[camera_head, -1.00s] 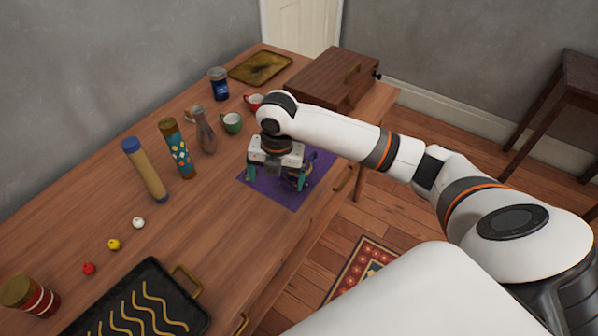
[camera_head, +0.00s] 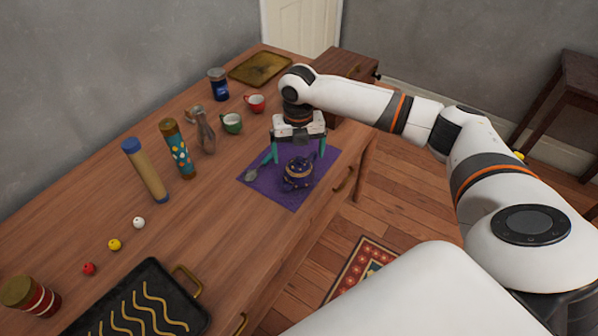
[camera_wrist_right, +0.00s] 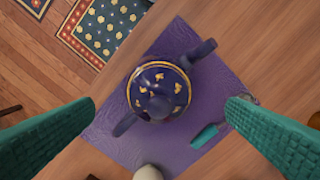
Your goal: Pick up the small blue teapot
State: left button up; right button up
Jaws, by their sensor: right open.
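The small blue teapot (camera_head: 298,174) has gold marks and stands upright on a purple mat (camera_head: 262,187) near the front edge of the wooden table. In the right wrist view the teapot (camera_wrist_right: 159,91) shows from above, with its lid knob in the middle. My right gripper (camera_head: 296,160) is open above and just behind the teapot, with teal fingers pointing down. In the wrist view the two fingers (camera_wrist_right: 160,112) stand wide apart on either side of the teapot, not touching it. My left gripper is not in view.
A small tool with a teal handle (camera_wrist_right: 206,136) lies on the mat beside the teapot. A wooden box (camera_head: 345,66) sits at the table's far end.

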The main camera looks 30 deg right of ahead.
aim_at(300, 169)
notch_tip(300, 169, down, 4)
jog(key=shift+s+f, duration=0.1)
jog(key=shift+f, duration=0.1)
jog(key=shift+c, duration=0.3)
jog(key=c, duration=1.1)
